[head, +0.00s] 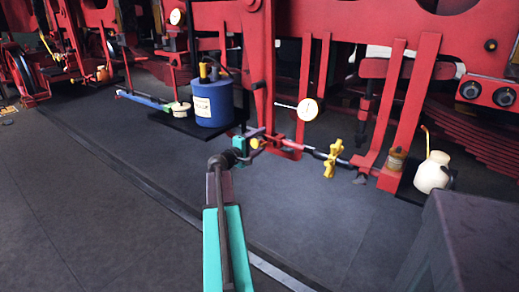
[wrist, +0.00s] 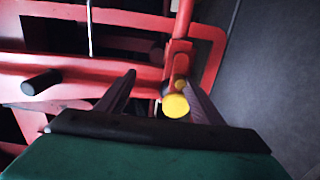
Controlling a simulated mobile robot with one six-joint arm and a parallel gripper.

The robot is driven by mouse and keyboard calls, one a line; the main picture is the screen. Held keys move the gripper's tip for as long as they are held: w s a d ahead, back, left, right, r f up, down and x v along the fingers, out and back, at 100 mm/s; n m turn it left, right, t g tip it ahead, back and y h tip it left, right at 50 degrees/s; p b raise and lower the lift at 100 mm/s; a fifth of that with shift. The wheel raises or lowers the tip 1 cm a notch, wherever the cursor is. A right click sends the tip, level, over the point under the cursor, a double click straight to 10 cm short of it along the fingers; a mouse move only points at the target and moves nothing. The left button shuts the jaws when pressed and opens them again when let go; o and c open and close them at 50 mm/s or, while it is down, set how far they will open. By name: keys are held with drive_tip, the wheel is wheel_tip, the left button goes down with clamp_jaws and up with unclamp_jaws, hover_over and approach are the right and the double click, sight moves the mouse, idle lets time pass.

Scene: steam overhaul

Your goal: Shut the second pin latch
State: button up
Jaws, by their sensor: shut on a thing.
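A pin latch with a round yellow end (wrist: 176,105) sits on a red bracket, and it also shows at my gripper in the head view (head: 255,143). My gripper (wrist: 160,82), which is small in the head view (head: 258,137), has its two dark fingers on either side of the yellow end. The fingers are shut on it, though their contact is partly hidden. A red rod (wrist: 183,20) runs up from the bracket in the wrist view. I cannot tell from markings which latch is the second one.
A yellow fitting (head: 333,158) sits on the rod to the right. A white dial gauge (head: 308,109) hangs above it. A blue can (head: 213,102) stands left, and a cream jug (head: 433,173) stands right. A dark box (head: 455,245) fills the lower right. The grey floor at left is clear.

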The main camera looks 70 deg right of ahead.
drive_tip(key=o, duration=0.6)
drive_tip(key=r, duration=0.1)
drive_tip(key=w+r, duration=0.1)
drive_tip(key=shift+w+d+r+t, duration=0.15)
drive_tip(key=shift+d+r+t, duration=0.15)
drive_tip(key=shift+d+r, duration=0.1)
drive_tip(key=o, duration=0.4)
drive_tip(key=shift+a, duration=0.1)
drive_tip(key=shift+w+a+f, duration=0.1)
drive_tip(key=shift+a, duration=0.05)
drive_tip(key=shift+c, duration=0.2)
drive_tip(key=shift+w+a+f+b, duration=0.15)
drive_tip(key=shift+a+f+b, duration=0.05)
drive_tip(key=shift+a+b, duration=0.15)
drive_tip(key=shift+c, duration=0.3)
drive_tip(key=shift+b+v, duration=0.45)
drive_tip(key=shift+v, duration=1.3)
drive_tip(key=shift+c, duration=0.8)
drive_tip(key=shift+w+a+f, duration=0.15)
drive_tip(key=shift+a, duration=0.5)
drive_tip(key=c, duration=1.1)
drive_tip(key=shift+a+f+b, duration=0.15)
drive_tip(key=shift+a+b, duration=0.2)
drive_tip(key=shift+a, duration=0.25)
